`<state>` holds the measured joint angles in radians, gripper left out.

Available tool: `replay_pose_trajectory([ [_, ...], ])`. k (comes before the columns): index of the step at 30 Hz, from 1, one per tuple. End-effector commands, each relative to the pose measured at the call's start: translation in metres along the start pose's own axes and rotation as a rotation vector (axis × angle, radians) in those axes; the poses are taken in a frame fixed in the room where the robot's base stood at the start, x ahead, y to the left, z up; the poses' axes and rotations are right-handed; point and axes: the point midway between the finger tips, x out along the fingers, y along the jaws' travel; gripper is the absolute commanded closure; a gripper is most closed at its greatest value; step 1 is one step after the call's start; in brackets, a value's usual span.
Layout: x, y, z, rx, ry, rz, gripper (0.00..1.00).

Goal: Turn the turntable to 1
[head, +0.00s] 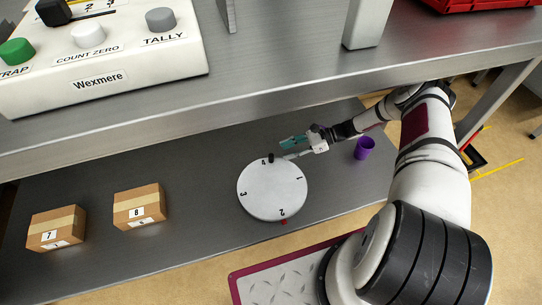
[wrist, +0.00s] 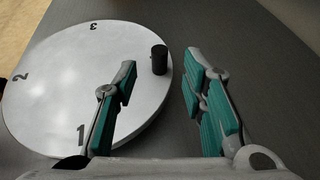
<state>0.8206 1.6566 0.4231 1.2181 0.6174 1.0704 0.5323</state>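The turntable (head: 270,195) is a pale round disc on the lower shelf, with 1, 2, 3 and 4 around its rim. A small red mark (head: 284,221) sits on the shelf at its front edge, beside the 2. The 1 faces right. A black upright peg (head: 271,157) stands at the rim near the 4. My gripper (head: 284,149) is open at the disc's back right edge. In the wrist view the peg (wrist: 159,60) appears in the gap between the teal fingertips, with space on both sides. The left finger overlaps the disc in that view.
Two cardboard boxes, 7 (head: 56,230) and 8 (head: 139,207), stand left on the lower shelf. A purple cup (head: 364,148) stands right, near my arm.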

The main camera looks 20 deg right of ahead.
Motion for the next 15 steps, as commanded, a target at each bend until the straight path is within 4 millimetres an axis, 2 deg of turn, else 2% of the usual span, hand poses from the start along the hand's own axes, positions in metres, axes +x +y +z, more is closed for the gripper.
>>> replay_pose_trajectory([
  [1,0.012,0.0,-0.001,0.0,-0.002,0.002,0.62],
  [6,0.043,0.001,-0.001,-0.001,-0.001,0.002,0.62],
  [10,0.06,0.0,-0.001,-0.001,0.0,0.001,0.62],
  [15,0.072,0.0,-0.001,0.0,0.0,0.0,0.62],
])
